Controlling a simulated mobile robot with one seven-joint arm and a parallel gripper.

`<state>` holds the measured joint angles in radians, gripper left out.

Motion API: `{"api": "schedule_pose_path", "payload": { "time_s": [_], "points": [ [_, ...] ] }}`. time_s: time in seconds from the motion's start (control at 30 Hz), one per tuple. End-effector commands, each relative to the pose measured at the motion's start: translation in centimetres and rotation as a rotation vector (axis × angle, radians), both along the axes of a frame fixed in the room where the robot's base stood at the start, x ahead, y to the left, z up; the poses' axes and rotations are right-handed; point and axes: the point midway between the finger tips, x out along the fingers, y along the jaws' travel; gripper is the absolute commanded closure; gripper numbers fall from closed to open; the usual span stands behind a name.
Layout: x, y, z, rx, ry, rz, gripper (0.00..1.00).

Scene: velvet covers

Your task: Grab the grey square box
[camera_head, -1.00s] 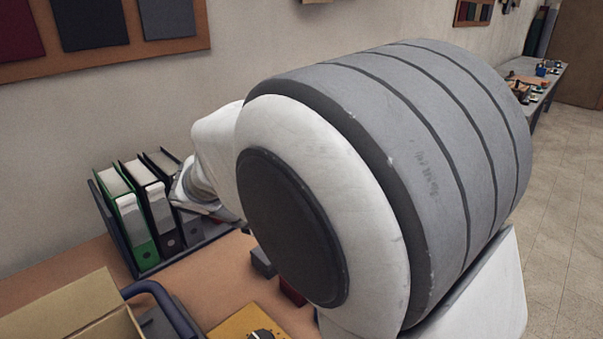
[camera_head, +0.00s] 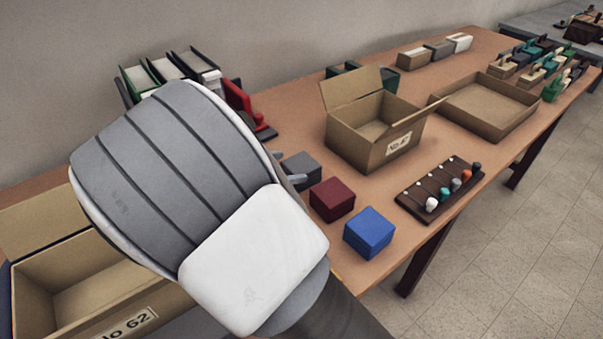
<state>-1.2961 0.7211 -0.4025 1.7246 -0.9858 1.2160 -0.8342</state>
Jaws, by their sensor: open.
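The grey square box (camera_head: 303,167) sits on the table beside a dark red box (camera_head: 332,199) and a blue box (camera_head: 369,233). My gripper (camera_head: 288,167) is open, at the left side of the grey box. Its two fingertips show, one near the box's back left edge and one in front of its left face. My arm hides the rest of the gripper. I cannot tell whether the fingers touch the box or reach around it.
An open cardboard box (camera_head: 361,150) stands to the right, with a low tray (camera_head: 488,122) beyond it. A rack of coloured knobs (camera_head: 440,191) lies near the front edge. Another carton (camera_head: 75,290) stands at left. Binders (camera_head: 167,69) and a red object (camera_head: 239,100) are behind.

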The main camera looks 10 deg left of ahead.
Motion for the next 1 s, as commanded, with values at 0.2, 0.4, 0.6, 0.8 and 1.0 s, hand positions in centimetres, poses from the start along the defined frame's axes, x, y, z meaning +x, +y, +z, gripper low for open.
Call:
{"api": "schedule_pose_path", "payload": {
  "time_s": [0.2, 0.4, 0.6, 0.8, 1.0],
  "points": [
    [2.0, -2.0, -1.4, -0.001, -0.002, -0.004, 0.0],
    [4.3, -4.1, -2.7, 0.0, 0.0, -0.003, 0.0],
    [5.1, -4.8, -2.8, 0.0, 0.0, -0.001, 0.0],
    [5.1, -4.7, -2.8, 0.0, 0.0, -0.001, 0.05],
    [5.1, -4.7, -2.8, 0.0, 0.0, -0.001, 0.41]
  ]
}}
